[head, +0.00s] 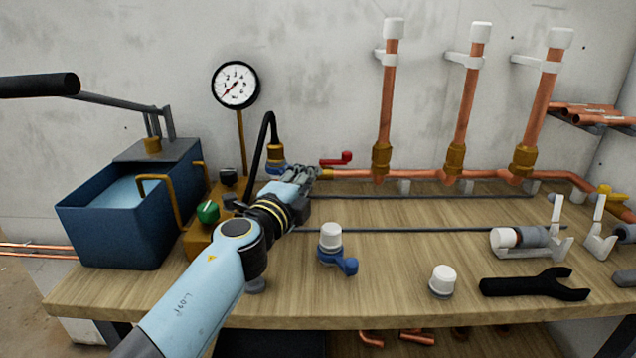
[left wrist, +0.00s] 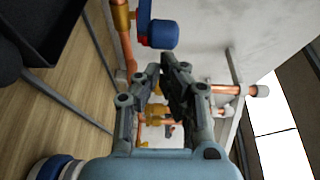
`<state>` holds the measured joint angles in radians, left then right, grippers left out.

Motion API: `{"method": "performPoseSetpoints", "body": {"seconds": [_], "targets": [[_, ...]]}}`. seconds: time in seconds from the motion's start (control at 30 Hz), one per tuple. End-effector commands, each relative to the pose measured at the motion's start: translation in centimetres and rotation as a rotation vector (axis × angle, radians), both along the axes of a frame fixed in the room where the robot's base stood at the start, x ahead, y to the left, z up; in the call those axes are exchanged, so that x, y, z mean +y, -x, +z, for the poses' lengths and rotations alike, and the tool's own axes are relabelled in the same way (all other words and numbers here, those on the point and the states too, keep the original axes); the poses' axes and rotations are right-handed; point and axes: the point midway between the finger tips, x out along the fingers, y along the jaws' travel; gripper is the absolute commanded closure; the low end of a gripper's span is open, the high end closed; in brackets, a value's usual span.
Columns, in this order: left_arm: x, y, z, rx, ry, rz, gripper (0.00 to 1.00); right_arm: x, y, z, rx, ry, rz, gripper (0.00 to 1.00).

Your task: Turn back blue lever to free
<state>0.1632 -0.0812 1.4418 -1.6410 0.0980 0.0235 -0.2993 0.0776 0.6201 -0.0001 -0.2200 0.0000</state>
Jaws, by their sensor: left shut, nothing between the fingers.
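A white-capped fitting (head: 331,236) with a blue lever (head: 345,266) stands on the bench, the lever low and pointing toward the lower right. My left gripper (head: 303,176) is behind and left of it, beside the left end of the copper pipe run and apart from the blue lever. Its fingers, also in the left wrist view (left wrist: 167,68), are shut and empty. A blue hose fitting (head: 275,168) is just left of the fingertips; a blue cylinder (left wrist: 164,34) shows near the fingers in the wrist view. A red lever (head: 337,159) is just behind the gripper. My right gripper is out of view.
A blue water tank (head: 120,235) with a pump handle (head: 40,86) and a green knob (head: 208,211) stand left. Several upright copper pipes (head: 387,100) rise behind. A white cap (head: 443,279) and a black wrench (head: 535,285) lie front right.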

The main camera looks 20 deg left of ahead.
Motion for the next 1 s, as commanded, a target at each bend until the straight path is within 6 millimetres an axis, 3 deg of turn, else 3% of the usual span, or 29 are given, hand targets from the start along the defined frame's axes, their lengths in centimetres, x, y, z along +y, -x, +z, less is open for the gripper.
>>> {"method": "performPoseSetpoints", "body": {"seconds": [1.0], "targets": [[0.98,0.68,-0.09,0.001,-0.001,-0.059,1.0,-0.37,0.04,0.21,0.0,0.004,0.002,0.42]]}}
